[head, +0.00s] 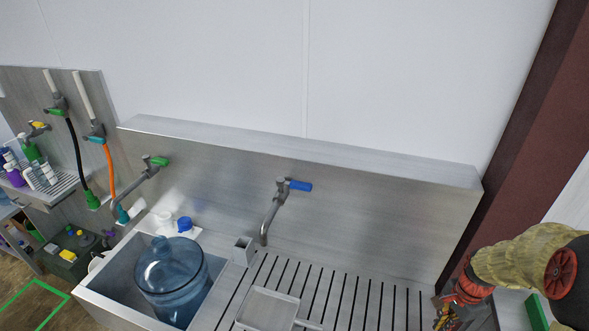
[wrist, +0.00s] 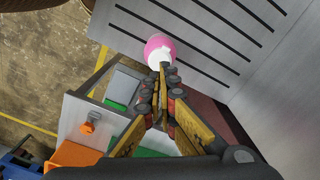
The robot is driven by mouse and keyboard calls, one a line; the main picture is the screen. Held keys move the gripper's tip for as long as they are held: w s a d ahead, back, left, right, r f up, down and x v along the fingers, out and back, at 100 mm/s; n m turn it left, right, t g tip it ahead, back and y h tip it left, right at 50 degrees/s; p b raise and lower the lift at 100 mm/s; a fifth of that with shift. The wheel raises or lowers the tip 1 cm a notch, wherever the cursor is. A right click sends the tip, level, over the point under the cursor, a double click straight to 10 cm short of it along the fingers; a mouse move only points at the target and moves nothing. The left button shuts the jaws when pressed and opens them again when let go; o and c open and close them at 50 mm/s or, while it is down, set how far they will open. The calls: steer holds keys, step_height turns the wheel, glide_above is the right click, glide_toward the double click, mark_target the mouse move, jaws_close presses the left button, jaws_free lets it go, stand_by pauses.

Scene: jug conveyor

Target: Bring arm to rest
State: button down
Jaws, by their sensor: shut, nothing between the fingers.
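My gripper (wrist: 162,72) points down in the wrist view, its two fingers closed together with nothing between them. In the head view my arm is at the lower right, and the gripper (head: 445,318) is partly cut off by the bottom edge. A pink and white round item (wrist: 160,48) shows just beyond the fingertips in the wrist view; I cannot tell whether the fingers touch it. A blue clear jug (head: 172,275) stands upright in the sink basin (head: 112,297) at the left, well apart from my gripper.
A slatted drainboard (head: 345,290) with a square metal tray (head: 268,309) lies right of the basin. A blue-handled tap (head: 275,210) and a green-handled tap (head: 145,178) stick out above. A dark red post (head: 520,130) stands near my arm. An orange item (wrist: 75,157) lies below in the wrist view.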

steer(key=shift+s+n, duration=0.1)
steer(key=shift+n, duration=0.2)
steer(key=s+a+r+n+t+b, duration=0.2)
steer(key=s+a+n+b, duration=0.3)
steer(key=a+b, duration=0.5)
steer(key=s+a+r+n+t+b, duration=0.3)
steer(key=s+a+n+b, duration=0.3)
steer(key=a+n+b, duration=0.3)
steer(key=shift+s+a+r+t+b, duration=0.3)
steer(key=shift+a+r+b, duration=0.2)
steer(key=shift+r+b, duration=0.55)
steer(key=shift+a+f, duration=0.15)
